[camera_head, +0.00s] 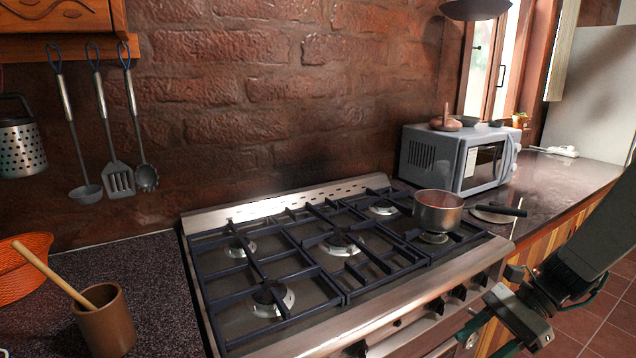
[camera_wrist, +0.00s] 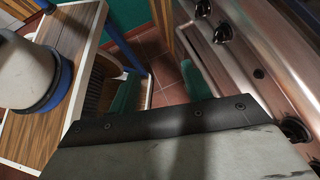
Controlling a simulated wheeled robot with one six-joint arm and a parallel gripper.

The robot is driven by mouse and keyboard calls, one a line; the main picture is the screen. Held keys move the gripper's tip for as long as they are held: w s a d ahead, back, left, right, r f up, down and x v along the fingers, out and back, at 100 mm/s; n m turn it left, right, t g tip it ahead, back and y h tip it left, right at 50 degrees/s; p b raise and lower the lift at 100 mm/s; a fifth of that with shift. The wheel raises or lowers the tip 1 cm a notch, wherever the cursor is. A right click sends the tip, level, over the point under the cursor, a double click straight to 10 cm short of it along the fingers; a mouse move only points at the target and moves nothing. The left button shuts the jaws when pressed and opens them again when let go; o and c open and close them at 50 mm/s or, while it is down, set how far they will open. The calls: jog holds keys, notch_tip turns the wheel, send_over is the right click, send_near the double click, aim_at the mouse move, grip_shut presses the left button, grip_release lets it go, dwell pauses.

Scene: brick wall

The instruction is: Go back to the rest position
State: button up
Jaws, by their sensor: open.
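My gripper (camera_head: 488,338) is at the lower right of the head view, in front of the stove (camera_head: 340,322) near its right end. Its two green fingers are apart with nothing between them. In the wrist view the fingers (camera_wrist: 160,88) point down past the stove's steel front (camera_wrist: 262,62), which is on the right, with floor tiles between and beyond them. My dark forearm comes in from the right edge of the head view.
A microwave (camera_head: 456,158) is on the right counter (camera_head: 560,178). A brown cup with a wooden stick (camera_head: 104,322) and an orange basket (camera_head: 22,268) are at left. Utensils (camera_head: 118,180) hang on the wall.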

jog(key=s+a+r+n+t+h, duration=0.2)
jog(key=s+r+n+t+h, duration=0.1)
jog(key=s+r+n+h, duration=0.7)
jog(key=s+r+n, duration=0.4)
jog(key=s+n, duration=0.1)
jog(key=shift+s+r+t, duration=0.2)
jog(key=shift+t, duration=0.1)
